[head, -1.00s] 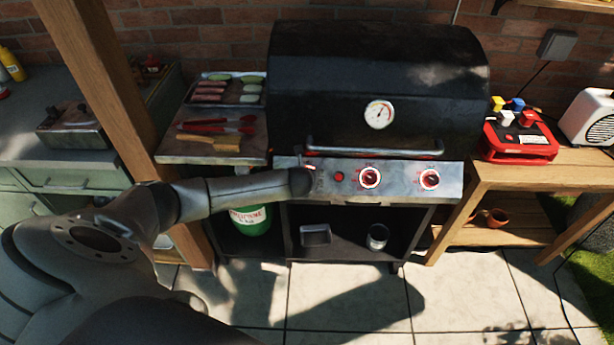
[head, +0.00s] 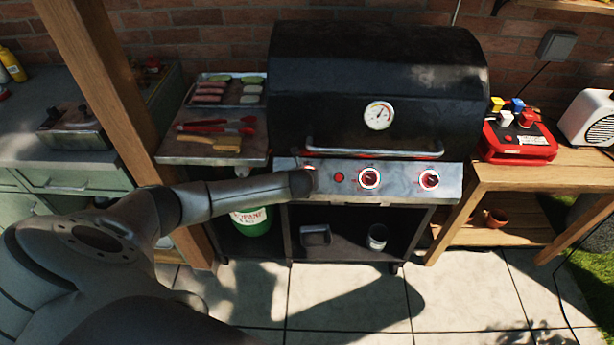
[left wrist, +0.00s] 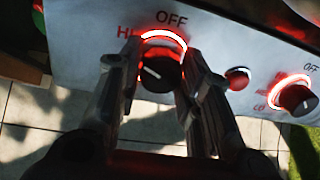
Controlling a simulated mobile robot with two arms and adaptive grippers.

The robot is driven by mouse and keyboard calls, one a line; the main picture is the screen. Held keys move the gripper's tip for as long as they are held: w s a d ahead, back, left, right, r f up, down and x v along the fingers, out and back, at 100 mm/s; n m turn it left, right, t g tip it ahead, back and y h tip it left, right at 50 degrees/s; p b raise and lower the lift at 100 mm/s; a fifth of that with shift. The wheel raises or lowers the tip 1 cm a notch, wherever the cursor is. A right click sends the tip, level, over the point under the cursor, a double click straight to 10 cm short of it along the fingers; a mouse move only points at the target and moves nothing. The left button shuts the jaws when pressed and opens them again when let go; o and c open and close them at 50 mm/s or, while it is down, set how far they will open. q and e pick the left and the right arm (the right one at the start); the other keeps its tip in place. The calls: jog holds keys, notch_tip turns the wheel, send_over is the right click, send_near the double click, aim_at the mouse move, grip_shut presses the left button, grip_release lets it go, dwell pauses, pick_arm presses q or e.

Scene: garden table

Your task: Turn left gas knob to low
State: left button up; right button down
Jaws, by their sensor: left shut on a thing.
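The left gas knob (left wrist: 165,75) is black with a white pointer mark and a glowing red ring, on the grill's steel control panel (head: 400,184). In the left wrist view, OFF is printed above it and HI to its upper left. The white mark sits on the left part of the knob face, slanted; I cannot tell which printed setting it matches. My left gripper (left wrist: 163,62) has a finger on each side of the knob and is shut on it. In the head view my left wrist hides most of this knob. My right gripper is not in view.
A red button (head: 339,177), a middle knob (head: 369,179) and a right knob (head: 430,180) sit along the panel. The black grill lid (head: 375,75) is closed, with its handle (head: 370,151) above the panel. A side shelf (head: 190,152) holds tongs and a brush.

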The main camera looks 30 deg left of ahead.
pick_arm(q)
jog(key=n+p, duration=0.1)
jog(key=n, duration=0.6)
jog(key=shift+t+p, duration=0.3)
jog(key=n, duration=0.3)
jog(key=shift+n+y, duration=0.4)
jog(key=shift+n, duration=1.8)
jog(key=o, duration=1.1)
jog(key=shift+c, duration=0.2)
